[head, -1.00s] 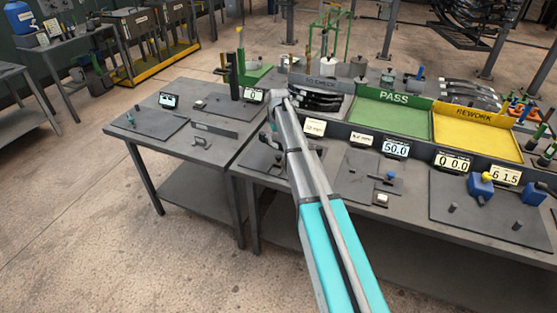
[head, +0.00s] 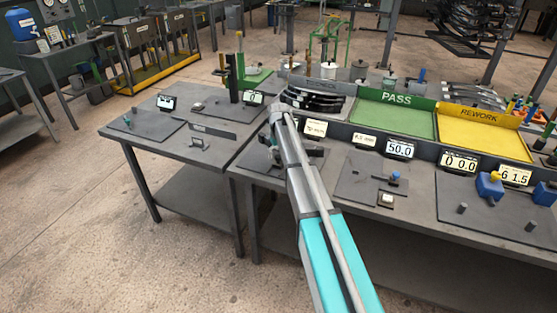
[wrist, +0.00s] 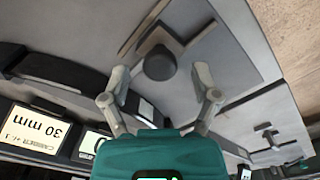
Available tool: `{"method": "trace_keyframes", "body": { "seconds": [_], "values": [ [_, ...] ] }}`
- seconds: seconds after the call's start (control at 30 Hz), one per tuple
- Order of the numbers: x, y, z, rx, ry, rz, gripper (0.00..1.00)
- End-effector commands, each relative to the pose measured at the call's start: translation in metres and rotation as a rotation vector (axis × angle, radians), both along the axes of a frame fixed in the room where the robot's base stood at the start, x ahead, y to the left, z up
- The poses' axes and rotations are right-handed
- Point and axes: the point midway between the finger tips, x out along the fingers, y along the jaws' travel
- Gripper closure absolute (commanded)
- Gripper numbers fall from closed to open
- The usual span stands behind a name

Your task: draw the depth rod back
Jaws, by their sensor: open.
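My gripper (wrist: 162,71) is open and empty, with its two fingers spread wide in the wrist view. A dark round knob (wrist: 160,64) on a small bar lies between and just beyond the fingertips; I see no contact. It sits over a grey plate (wrist: 205,40). I cannot tell for sure whether this knob belongs to the depth rod. In the head view my gripper (head: 275,150) is over the left end of the right bench, and my own arm hides most of the fixture there.
A label card reading 30 mm (wrist: 37,130) stands close to the gripper in the wrist view. In the head view a row of displays (head: 399,148) runs along the bench, before the green PASS tray (head: 392,117) and yellow REWORK tray (head: 485,134). The left bench (head: 160,141) holds low fixtures.

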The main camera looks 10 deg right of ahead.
Motion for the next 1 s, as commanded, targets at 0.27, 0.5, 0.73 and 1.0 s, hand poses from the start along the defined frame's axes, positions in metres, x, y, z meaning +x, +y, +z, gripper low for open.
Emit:
{"method": "trace_keyframes", "body": {
  "seconds": [0.27,0.5,0.73,1.0],
  "values": [
    [0.0000,0.0000,-0.0075,0.000,0.000,0.000,0.21],
    [0.0000,0.0000,-0.0071,0.000,0.000,0.000,0.21],
    [0.0000,0.0000,-0.0072,0.000,0.000,0.000,0.57],
    [0.0000,0.0000,-0.0072,0.000,0.000,0.000,1.00]
  ]
}}
